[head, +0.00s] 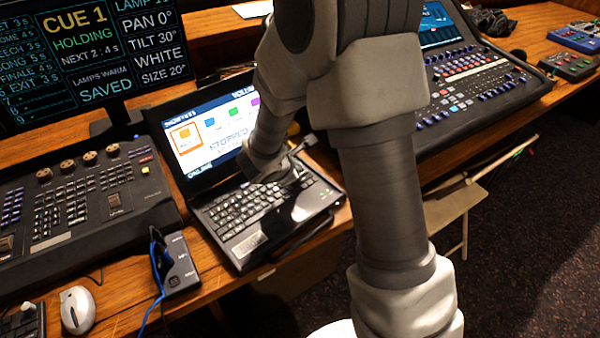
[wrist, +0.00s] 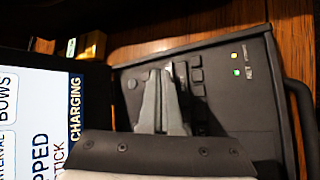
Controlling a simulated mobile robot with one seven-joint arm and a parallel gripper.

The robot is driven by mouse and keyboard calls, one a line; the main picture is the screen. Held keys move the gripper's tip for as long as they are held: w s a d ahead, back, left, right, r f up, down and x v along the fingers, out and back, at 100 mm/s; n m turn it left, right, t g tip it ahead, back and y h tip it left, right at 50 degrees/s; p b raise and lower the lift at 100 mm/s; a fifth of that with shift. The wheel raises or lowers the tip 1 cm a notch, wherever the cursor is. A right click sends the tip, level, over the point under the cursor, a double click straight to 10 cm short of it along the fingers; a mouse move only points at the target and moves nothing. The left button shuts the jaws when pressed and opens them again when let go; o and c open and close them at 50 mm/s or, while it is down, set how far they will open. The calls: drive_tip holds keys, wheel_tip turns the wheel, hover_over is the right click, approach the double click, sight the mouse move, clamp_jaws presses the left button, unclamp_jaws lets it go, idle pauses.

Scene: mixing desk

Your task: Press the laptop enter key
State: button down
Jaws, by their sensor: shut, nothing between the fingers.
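The open laptop (head: 247,243) stands on the desk, its lit screen (head: 205,130) facing me. Its black keyboard (head: 240,207) shows on the left and middle in the head view; the right part is partly covered by my gripper (head: 300,182). In the wrist view my gripper (wrist: 165,75) is shut and empty, its fingertips over the dark deck (wrist: 235,100) among a few dark keys (wrist: 196,75). I cannot make out the enter key; it may be hidden by the fingers. Whether the fingertips touch a key cannot be told.
A lighting console (head: 85,195) lies left of the laptop and a larger mixing console (head: 470,85) right of it. A small box with a blue cable (head: 178,262) sits near the laptop's left front. A white mouse (head: 77,309) and a big monitor (head: 95,50) are further left.

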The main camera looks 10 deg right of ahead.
drive_tip(key=shift+r, duration=0.4)
drive_tip(key=shift+r, duration=0.1)
drive_tip(key=shift+r+p, duration=1.85)
drive_tip(key=shift+r, duration=0.6)
